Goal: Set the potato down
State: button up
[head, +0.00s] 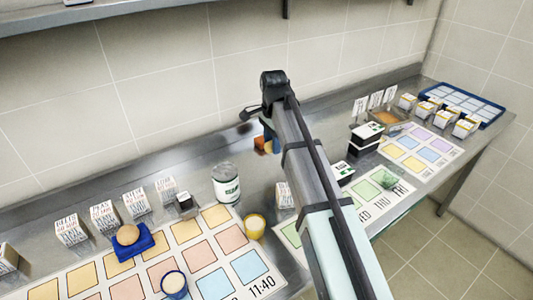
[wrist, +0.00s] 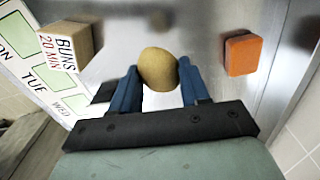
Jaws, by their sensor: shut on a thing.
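The potato (wrist: 158,62) is a tan, rounded lump in the wrist view, between the two blue fingers of my gripper (wrist: 158,82). My gripper is shut on it, with a finger against each side. The metal counter (wrist: 205,30) lies beyond it; I cannot tell whether the potato touches it.
An orange block (wrist: 242,54) lies right of the potato and a "BUNS" box (wrist: 68,40) stands left. Day cards lie further left. In the head view, a white-and-green tin (head: 226,183), a yellow cup (head: 254,226) and a tan round item (head: 128,234) on blue cloth are left of my arm.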

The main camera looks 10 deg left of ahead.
jog(key=a, duration=1.4)
jog(key=shift+m, duration=0.8)
jog(key=shift+f, duration=4.55)
jog(key=shift+f, duration=0.1)
jog(key=o, duration=1.1)
jog(key=shift+c, duration=0.2)
notch_tip(320, 180, up, 12)
